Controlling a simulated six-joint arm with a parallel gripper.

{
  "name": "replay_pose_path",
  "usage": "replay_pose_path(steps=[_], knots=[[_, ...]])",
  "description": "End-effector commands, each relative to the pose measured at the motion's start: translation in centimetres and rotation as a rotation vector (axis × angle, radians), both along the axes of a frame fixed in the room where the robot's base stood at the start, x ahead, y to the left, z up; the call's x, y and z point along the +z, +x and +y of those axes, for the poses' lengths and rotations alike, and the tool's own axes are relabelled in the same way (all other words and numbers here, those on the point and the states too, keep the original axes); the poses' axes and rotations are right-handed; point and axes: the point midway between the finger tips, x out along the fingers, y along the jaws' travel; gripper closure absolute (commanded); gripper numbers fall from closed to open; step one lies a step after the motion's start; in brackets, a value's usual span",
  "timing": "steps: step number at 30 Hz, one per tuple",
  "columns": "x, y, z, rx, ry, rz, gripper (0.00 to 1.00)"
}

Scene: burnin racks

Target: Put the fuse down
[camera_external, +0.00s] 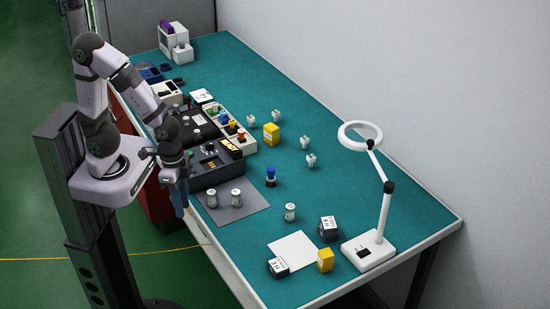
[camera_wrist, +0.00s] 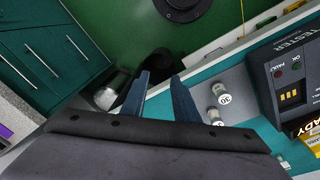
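Two white fuses with metal ends stand upright on the grey mat, the left fuse (camera_external: 211,198) and the right fuse (camera_external: 236,198). In the wrist view they show right of my fingers, one fuse (camera_wrist: 224,97) with a "30" label and another fuse (camera_wrist: 215,116) beside it. A third similar fuse (camera_external: 290,212) stands on the teal table. My gripper (camera_external: 181,211) hangs at the table's near left edge, left of the mat. In the wrist view its blue fingers (camera_wrist: 160,76) are apart, with nothing visible held between them.
The grey mat (camera_external: 245,208) has free room on its right. A black tester (camera_external: 215,170) stands behind it, also in the wrist view (camera_wrist: 290,78). A blue-topped part (camera_external: 271,178), white sheet (camera_external: 294,250), dark boxes, yellow blocks and a magnifier lamp (camera_external: 369,252) are farther right.

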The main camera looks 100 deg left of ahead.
Motion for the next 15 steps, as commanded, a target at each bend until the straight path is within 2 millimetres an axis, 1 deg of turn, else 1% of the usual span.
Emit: replay_pose_path(steps=[1,3,7,8,9,10,15], knots=[[0.4,-0.8,1.0,-0.017,0.021,0.019,0.73],[0.8,-1.7,2.0,-0.038,0.047,0.046,0.73],[1.1,-2.5,2.8,-0.056,0.070,0.071,0.73],[1.1,-2.6,2.9,-0.057,0.071,0.073,0.68],[1.2,-2.6,2.9,-0.058,0.072,0.074,0.58],[1.2,-2.7,2.9,-0.058,0.072,0.075,0.56],[1.1,-2.6,2.8,-0.058,0.071,0.074,0.56]])
